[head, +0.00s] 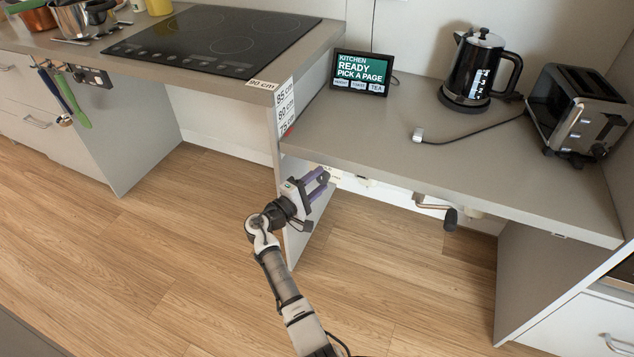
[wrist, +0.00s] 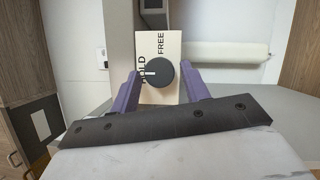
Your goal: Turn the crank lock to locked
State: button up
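The crank lock is a round black knob (wrist: 159,73) with a white mark, on a cream plate (wrist: 172,42) lettered HOLD at left and FREE at right. The mark points left, at the HOLD lettering, which the knob partly covers. My gripper (wrist: 162,76) is open, with one purple finger on each side of the knob and small gaps visible. Contact cannot be judged. In the head view my gripper (head: 320,183) is under the counter's left front edge and hides the knob. The crank (head: 434,207), with a dark handle (head: 450,218), hangs under the counter to the right.
The lower counter (head: 470,170) carries a screen (head: 361,73), a kettle (head: 478,68), a toaster (head: 577,110) and a cable with a white plug (head: 418,134). A panel with height labels (head: 285,110) stands just left of my gripper. The wood floor is clear.

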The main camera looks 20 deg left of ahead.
jog(key=shift+o, duration=0.5)
jog(key=shift+s+a, duration=0.1)
jog(key=shift+s, duration=0.2)
jog(key=b+v, duration=0.2)
jog(key=v, duration=1.1)
jog(key=shift+s+r, duration=0.1)
